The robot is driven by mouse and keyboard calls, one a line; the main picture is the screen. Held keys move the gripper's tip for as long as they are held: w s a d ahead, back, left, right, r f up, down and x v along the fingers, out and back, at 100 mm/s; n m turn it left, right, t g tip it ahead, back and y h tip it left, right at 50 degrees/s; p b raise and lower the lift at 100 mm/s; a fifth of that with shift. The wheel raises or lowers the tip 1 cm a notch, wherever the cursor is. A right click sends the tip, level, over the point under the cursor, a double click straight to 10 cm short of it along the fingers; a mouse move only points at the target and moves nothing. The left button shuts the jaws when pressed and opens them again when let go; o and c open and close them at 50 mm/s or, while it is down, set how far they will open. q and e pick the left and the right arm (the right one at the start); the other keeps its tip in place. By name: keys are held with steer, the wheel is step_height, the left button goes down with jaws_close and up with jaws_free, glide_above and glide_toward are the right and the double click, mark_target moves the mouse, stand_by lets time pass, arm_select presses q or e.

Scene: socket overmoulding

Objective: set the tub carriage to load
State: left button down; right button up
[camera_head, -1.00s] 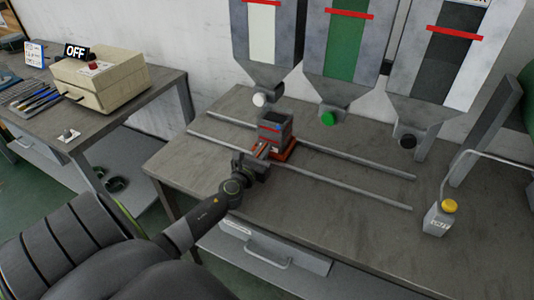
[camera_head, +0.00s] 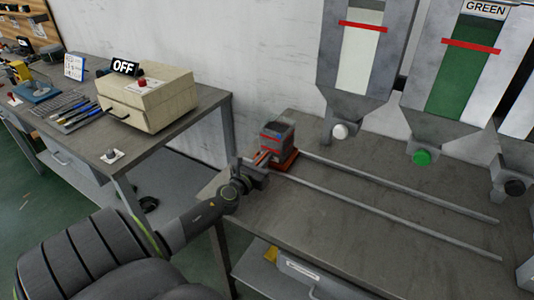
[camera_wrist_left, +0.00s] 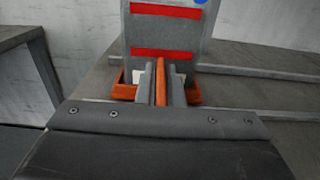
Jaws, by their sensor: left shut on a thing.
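The orange tub carriage (camera_head: 288,160) sits on the rails at their left end, left of the white-knobbed hopper. A grey tub (camera_head: 277,139) with red bands stands upright on it. The tub also shows close up in the left wrist view (camera_wrist_left: 165,38), with the carriage's orange edge (camera_wrist_left: 193,96) at its foot. My left gripper (camera_head: 261,161) is shut on the carriage's orange handle (camera_wrist_left: 160,80), at the front side of the tub. The fingers hide part of the handle. My right gripper is not in view.
Two parallel rails (camera_head: 400,188) run rightward, bare beyond the carriage. Hoppers with a white knob (camera_head: 340,131), a green knob (camera_head: 421,157) and a black knob (camera_head: 514,187) hang over the back. A left bench (camera_head: 180,129) holds a beige box (camera_head: 147,98) with an OFF sign (camera_head: 125,67).

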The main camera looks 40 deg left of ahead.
arm_select(q)
steer(key=shift+s+a, duration=0.15)
steer(key=shift+a, duration=0.35)
steer(key=c, duration=1.6)
jaws_free()
steer(key=shift+s+a, duration=0.1)
steer(key=shift+a, duration=0.15)
steer(key=shift+o, duration=0.2)
steer(key=shift+d, duration=0.15)
